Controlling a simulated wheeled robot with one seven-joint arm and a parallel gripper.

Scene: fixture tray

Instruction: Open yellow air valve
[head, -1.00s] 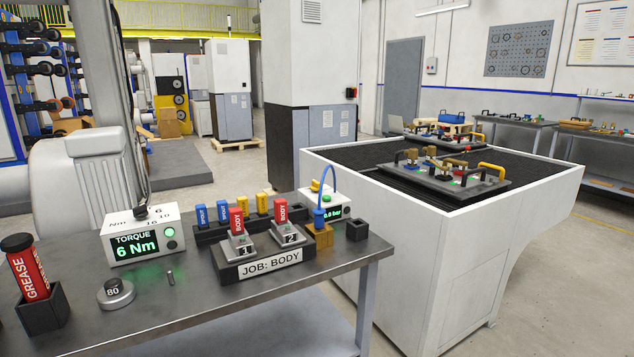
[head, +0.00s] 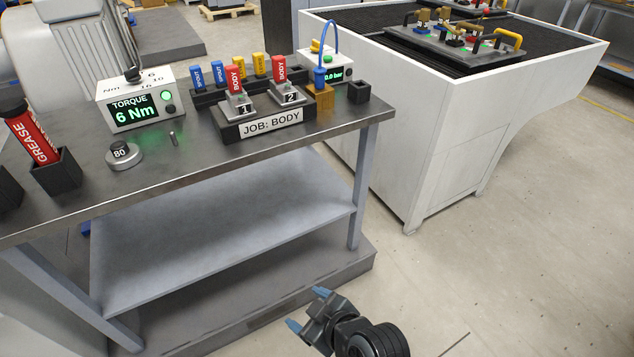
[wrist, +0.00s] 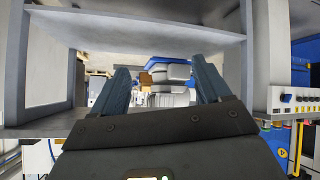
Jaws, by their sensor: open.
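The yellow air valve (head: 315,46) is a small yellow handle on top of a white box (head: 312,58) at the back right of the workbench. The box has a green display reading in bar, partly hidden behind a brown block, and a blue hose arches beside it. My gripper (head: 308,309) is low in front of the bench, below the tabletop and well apart from the valve. Its blue fingers are open and empty. In the wrist view my gripper (wrist: 160,70) points under the bench, and the valve is out of sight there.
The bench (head: 200,160) has a lower shelf (head: 220,230). On top stand a torque display (head: 132,112), a grease tube (head: 33,135) and a job rack (head: 262,124) with blue, yellow and red pieces. A white fixture table (head: 440,110) stands at right; the floor between is clear.

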